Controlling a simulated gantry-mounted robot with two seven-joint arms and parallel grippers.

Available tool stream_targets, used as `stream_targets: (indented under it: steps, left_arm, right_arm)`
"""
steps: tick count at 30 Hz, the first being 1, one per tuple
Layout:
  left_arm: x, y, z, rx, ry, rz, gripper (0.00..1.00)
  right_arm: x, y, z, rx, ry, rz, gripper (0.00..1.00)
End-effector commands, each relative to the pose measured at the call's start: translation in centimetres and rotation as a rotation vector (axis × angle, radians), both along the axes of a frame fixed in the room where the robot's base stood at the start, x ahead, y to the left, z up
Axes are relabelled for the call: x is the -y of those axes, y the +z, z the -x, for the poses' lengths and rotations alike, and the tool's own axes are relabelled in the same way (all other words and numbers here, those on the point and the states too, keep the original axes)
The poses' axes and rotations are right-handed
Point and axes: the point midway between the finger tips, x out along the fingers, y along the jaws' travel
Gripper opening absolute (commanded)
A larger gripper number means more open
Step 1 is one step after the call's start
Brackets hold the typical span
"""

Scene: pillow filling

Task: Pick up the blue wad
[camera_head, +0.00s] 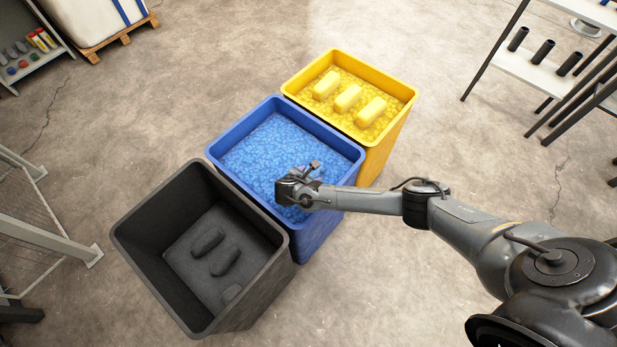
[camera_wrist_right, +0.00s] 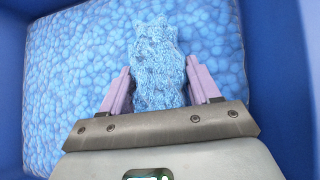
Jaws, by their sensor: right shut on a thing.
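The blue wad (camera_wrist_right: 157,65) is a fuzzy, knitted-looking light blue lump in the right wrist view. It sits between the two lilac fingers of my right gripper (camera_wrist_right: 160,92), which is shut on it. In the head view my right gripper (camera_head: 291,190) is over the near part of the blue bin (camera_head: 213,158), and the wad is hard to make out there. The blue bin holds a bed of blue filling (camera_head: 262,150), which also fills the background of the right wrist view (camera_wrist_right: 75,70). My left gripper is not in view.
A dark grey bin (camera_head: 150,270) with grey lumps stands at the lower left of the blue bin. A yellow bin (camera_head: 385,160) with yellow wads stands at the upper right. Shelving (camera_head: 545,75) is at the far right. Open concrete floor surrounds the bins.

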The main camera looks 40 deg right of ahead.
Motion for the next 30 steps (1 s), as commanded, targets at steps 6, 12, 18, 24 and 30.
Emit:
stream_targets:
  steps: [6, 12, 18, 24, 30]
  left_arm:
    - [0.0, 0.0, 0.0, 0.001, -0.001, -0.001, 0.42]
    - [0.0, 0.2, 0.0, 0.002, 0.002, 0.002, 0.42]
    - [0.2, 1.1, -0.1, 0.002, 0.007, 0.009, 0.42]
    - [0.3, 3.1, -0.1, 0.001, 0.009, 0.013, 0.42]
    - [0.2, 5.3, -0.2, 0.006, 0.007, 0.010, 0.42]
  right_arm:
    - [0.0, 0.0, 0.0, 0.000, 0.000, 0.000, 0.30]
    - [0.0, 0.2, 0.0, 0.000, 0.000, 0.000, 0.30]
    - [0.0, 1.7, -0.1, 0.002, -0.001, -0.001, 0.30]
    - [0.4, 5.0, 0.4, 0.000, 0.000, 0.002, 0.29]
    - [2.7, 7.4, 4.2, -0.001, 0.000, 0.002, 0.29]
